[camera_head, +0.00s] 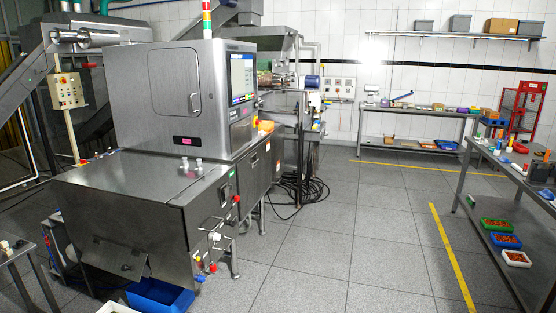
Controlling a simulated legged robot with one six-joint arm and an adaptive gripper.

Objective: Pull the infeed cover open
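The steel X-ray inspection machine (175,100) stands at left centre. A low steel hood, which looks like the infeed cover (120,200), juts from its near side and appears closed. A thin rod or line runs across its top right, near two small pale knobs (191,163). Small fittings with red and blue ends (212,267) sit low at its right corner. I cannot make out a clear handle. My gripper is not in view.
A blue bin (160,295) is on the floor below the hood. A table (22,250) edges in at lower left. The tiled floor (345,235) in the middle is clear. A workbench (512,185) stands at right, with coloured trays (500,232) on its lower shelf.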

